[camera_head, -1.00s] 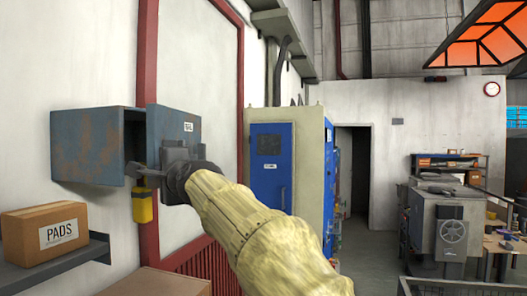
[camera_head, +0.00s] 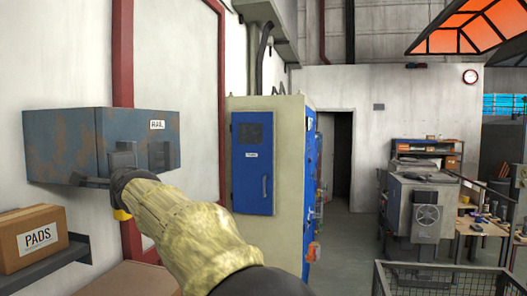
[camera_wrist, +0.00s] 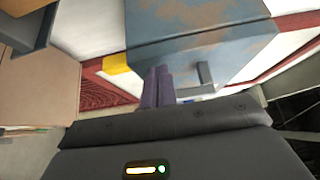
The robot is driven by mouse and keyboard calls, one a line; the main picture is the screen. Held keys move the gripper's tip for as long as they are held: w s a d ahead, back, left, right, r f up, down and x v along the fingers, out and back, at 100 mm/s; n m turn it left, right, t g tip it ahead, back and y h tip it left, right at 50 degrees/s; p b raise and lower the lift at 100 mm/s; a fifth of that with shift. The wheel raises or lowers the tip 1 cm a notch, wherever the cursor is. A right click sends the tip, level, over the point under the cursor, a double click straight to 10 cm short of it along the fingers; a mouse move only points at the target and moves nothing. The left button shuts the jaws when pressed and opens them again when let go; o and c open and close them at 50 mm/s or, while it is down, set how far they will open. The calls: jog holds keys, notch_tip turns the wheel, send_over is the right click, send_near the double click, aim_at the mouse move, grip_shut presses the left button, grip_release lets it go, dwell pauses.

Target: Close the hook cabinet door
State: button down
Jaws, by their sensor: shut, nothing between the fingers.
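The hook cabinet (camera_head: 60,145) is a worn blue-grey metal box on the wall at left in the head view. Its door (camera_head: 140,130), labelled RAIL, looks flush with the box, with no dark gap showing. My gripper (camera_head: 122,160) is in front of the door's lower part. In the wrist view the gripper's fingers (camera_wrist: 158,85) are shut together and empty, at the lower edge of the blue-grey metal. A dark handle (camera_wrist: 206,75) stands just right of the fingers. I cannot tell whether the fingers touch the door. My wrist hides part of the door's lower edge.
A PADS carton (camera_head: 35,238) sits on a wall shelf (camera_head: 50,268) below the cabinet. A yellow item (camera_head: 121,214) shows only as a sliver beneath my wrist. A tall cream and blue cabinet (camera_head: 270,185) stands to the right. The floor beyond it is open.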

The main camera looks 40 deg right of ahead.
jog(key=shift+s+d+b, duration=0.1)
jog(key=shift+d+b, duration=0.05)
jog(key=shift+b, duration=0.15)
jog(key=s+a+p, duration=0.6)
jog(key=a, duration=0.1)
jog(key=shift+s+p, duration=0.3)
jog(key=shift+p, duration=0.05)
dwell(0.7)
